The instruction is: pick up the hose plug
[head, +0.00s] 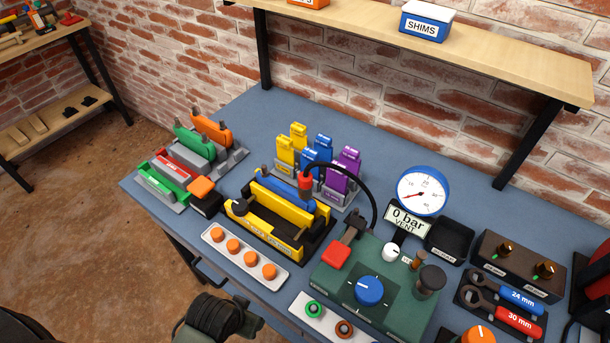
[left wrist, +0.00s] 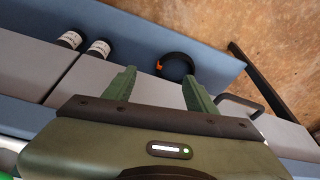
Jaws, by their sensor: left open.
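The hose plug (head: 305,182) appears to be the red fitting at the end of a black hose (head: 358,174). It sits upright at the top of the yellow and blue block (head: 285,213) on the bench. The hose arcs from it to the green test unit (head: 375,283). In the left wrist view my left gripper (left wrist: 157,84) is open, with two green fingers apart and nothing between them. It is away from the plug, which does not show in that view. A dark part of my arm shows at the bottom of the head view. My right gripper is not seen.
Coloured blocks (head: 322,150) stand behind the plug. A tray of orange knobs (head: 245,255) lies in front. A shelf (head: 400,38) overhangs the back.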

